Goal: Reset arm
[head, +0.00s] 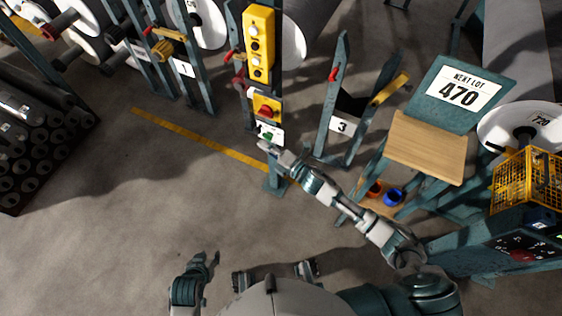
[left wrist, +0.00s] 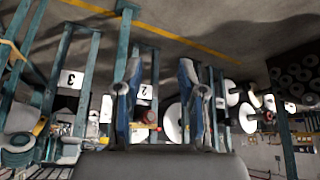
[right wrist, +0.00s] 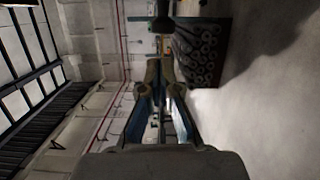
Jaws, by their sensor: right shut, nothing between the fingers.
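My right arm reaches up and left across the head view. Its gripper (head: 266,147) is at the control post, by the small white plate with a green button (head: 269,134). I cannot tell whether it touches the plate. In the right wrist view the fingers (right wrist: 160,68) are together with nothing between them. My left gripper (head: 212,259) is low at the bottom left of the head view, above bare floor. In the left wrist view its fingers (left wrist: 159,75) stand apart and empty.
The post carries a yellow button box (head: 259,44) and a red knob on yellow (head: 266,107). A teal stand with a wooden shelf (head: 427,147) and a 470 sign (head: 460,91) is to the right. Dark rolls (head: 35,150) fill a rack at left. The floor between is clear.

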